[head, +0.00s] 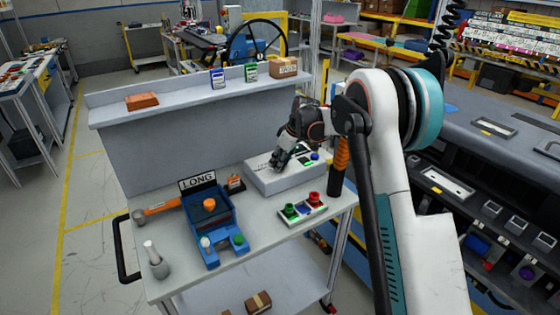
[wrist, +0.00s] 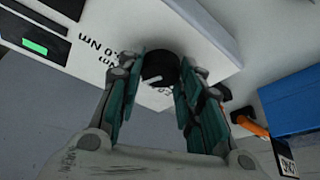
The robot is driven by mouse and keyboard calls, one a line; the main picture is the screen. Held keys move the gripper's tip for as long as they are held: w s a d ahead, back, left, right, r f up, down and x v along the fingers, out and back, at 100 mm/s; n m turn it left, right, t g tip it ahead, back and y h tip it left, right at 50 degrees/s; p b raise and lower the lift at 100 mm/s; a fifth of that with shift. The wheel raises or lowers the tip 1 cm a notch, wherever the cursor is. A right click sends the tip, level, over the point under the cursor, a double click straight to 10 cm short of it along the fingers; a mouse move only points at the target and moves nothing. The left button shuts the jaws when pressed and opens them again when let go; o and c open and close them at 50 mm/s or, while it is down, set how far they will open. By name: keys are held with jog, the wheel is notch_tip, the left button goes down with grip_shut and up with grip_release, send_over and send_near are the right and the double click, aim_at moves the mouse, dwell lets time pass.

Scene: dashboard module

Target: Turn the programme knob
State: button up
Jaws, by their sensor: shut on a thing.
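A dark round knob (wrist: 160,66) with a light mark on its face sits on a white box (wrist: 110,50) in the wrist view. Black print with "Nm" runs beside it. My gripper (wrist: 161,82) has its two teal-padded fingers on either side of the knob, shut on it. The knob is hidden there behind my fingers. A small green display (head: 307,162) shows on the box top.
A blue fixture (head: 219,222) with an orange knob (head: 209,204) and a "LONG" sign (head: 197,181) stands left of the box. A button panel (head: 303,208) lies in front. A black-and-orange upright tool (head: 340,166) stands close on the right. A raised shelf (head: 190,98) runs behind.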

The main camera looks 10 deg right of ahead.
jog(key=o, duration=1)
jog(key=shift+o, duration=0.2)
jog(key=v, duration=1.2)
jog(key=shift+s, duration=0.1)
